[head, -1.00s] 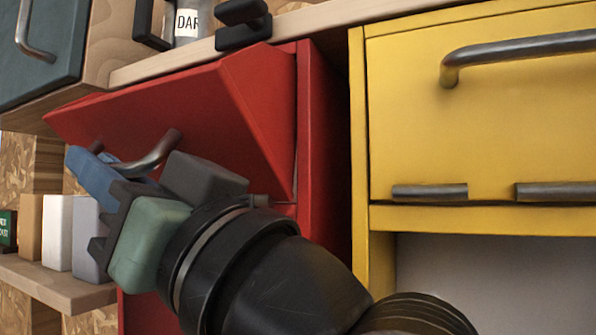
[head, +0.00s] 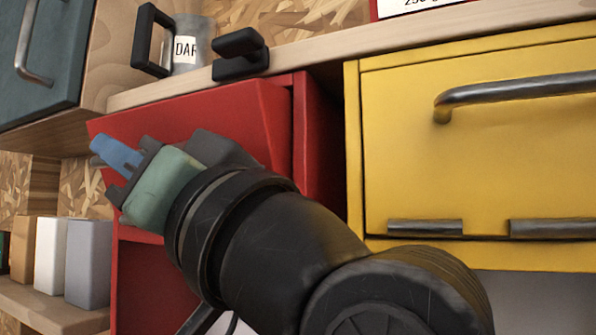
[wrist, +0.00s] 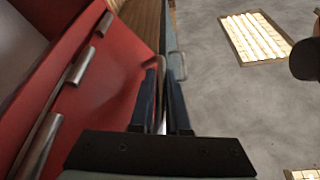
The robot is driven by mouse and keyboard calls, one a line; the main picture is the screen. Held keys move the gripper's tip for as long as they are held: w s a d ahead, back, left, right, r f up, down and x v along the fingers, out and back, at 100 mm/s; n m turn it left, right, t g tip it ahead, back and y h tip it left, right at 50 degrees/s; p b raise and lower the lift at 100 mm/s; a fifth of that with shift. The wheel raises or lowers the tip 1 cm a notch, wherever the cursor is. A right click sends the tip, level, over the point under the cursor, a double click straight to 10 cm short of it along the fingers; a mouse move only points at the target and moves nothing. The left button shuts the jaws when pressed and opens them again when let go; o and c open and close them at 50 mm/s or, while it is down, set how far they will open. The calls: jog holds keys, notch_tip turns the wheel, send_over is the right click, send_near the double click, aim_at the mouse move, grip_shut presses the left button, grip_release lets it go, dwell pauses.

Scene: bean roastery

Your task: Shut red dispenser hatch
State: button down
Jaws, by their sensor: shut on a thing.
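The red hatch (head: 190,118) is the front of the red dispenser (head: 318,150) in the head view. It stands slightly proud of the cabinet, its wedge-shaped side partly showing, so it looks open by a small angle. My gripper (head: 103,152) is at the hatch's outer left part, with my arm crossing in front of the lower face. In the wrist view my gripper (wrist: 162,100) is shut on the metal hatch handle (wrist: 162,85), with the red hatch (wrist: 110,75) just left of the fingers. The handle is hidden in the head view.
A yellow dispenser (head: 400,150) with a shut hatch stands to the right. A wooden ledge (head: 330,62) above bears a black clip-like object (head: 240,52) and a labelled jar (head: 187,45). Boxes (head: 50,255) stand on a low shelf at left. A teal cabinet front (head: 35,60) is upper left.

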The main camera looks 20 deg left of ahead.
jog(key=w+r+m, duration=0.1)
jog(key=w+m+t+p, duration=0.1)
jog(key=m, duration=0.1)
jog(key=shift+d+r+h, duration=0.15)
jog(key=shift+r+h, duration=0.15)
jog(key=shift+r, duration=0.1)
jog(key=shift+w+r+m+t+h+p, duration=0.15)
jog(key=shift+w+m+t+h+p, duration=0.3)
jog(key=shift+m, duration=0.35)
jog(key=c, duration=0.9)
grip_release()
jog(key=shift+s, duration=0.1)
